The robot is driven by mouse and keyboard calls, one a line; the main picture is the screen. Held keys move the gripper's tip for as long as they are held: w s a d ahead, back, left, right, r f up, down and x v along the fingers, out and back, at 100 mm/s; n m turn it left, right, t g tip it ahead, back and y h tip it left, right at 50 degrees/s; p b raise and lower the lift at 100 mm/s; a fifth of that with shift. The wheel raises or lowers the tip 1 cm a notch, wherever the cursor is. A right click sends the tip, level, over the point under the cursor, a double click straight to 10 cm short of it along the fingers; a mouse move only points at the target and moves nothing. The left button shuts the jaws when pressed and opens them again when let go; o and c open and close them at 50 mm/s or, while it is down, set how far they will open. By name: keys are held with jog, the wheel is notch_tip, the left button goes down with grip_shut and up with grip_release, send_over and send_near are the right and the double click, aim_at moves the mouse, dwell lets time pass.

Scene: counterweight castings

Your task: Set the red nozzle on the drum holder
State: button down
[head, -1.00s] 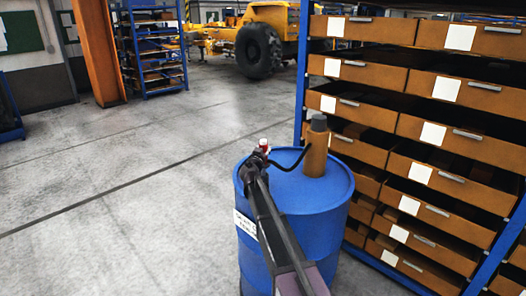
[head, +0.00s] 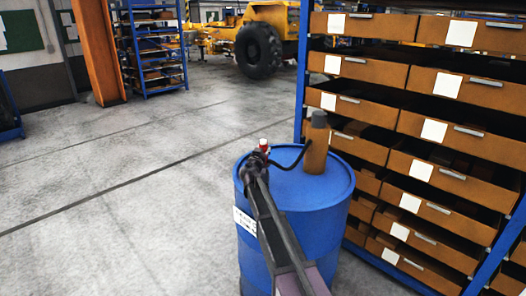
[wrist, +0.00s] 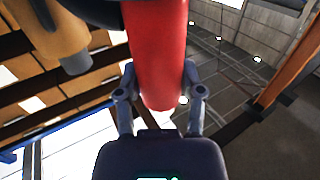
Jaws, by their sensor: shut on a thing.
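The red nozzle (wrist: 157,50) is between the fingers of my gripper (wrist: 160,88), which is shut on it. In the head view the nozzle shows as a small red piece with a white tip (head: 264,146), at the end of my gripper (head: 260,156), over the left back part of the blue drum (head: 311,190). A black hose (head: 288,167) runs from near the gripper to a brown cylinder (head: 315,155) with a grey cap on the drum top. I cannot make out a separate holder. Whether the nozzle touches anything below is hidden by my gripper.
A shelf rack with brown drawers (head: 440,130) stands close on the right, just behind the drum. The grey floor (head: 120,210) to the left is clear. An orange column (head: 95,50), a blue rack (head: 153,50) and a yellow vehicle (head: 260,40) are far back.

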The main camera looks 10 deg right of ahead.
jog(key=shift+f+b, duration=1.5)
jog(key=shift+f, duration=0.05)
jog(key=shift+c, duration=0.7)
grip_release()
jog(key=shift+s, duration=0.1)
jog(key=v, duration=1.2)
dwell(0.4)
